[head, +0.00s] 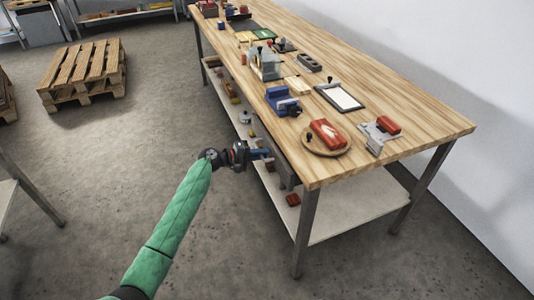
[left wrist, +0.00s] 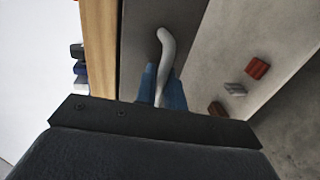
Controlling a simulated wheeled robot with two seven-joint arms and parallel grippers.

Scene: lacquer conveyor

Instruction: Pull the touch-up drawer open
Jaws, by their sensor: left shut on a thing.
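The touch-up drawer (head: 286,172) is a grey front under the near left edge of the wooden workbench. In the left wrist view its grey front (left wrist: 136,38) fills the middle, with a pale curved handle (left wrist: 167,45) on it. My left gripper (head: 266,155) is at the drawer front. In the left wrist view its blue fingers (left wrist: 160,90) are shut on the handle, one on each side. The handle's lower part is hidden between the fingers. I cannot tell how far the drawer stands out. My right gripper is not in view.
The workbench top (head: 410,120) holds a round board (head: 333,149) with a red block, a grey stand (head: 371,139), a blue vise (head: 283,103) and a framed white sheet (head: 341,97). Below is a shelf (head: 345,215) with small blocks. Floor left of the bench is clear up to a pallet (head: 84,72).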

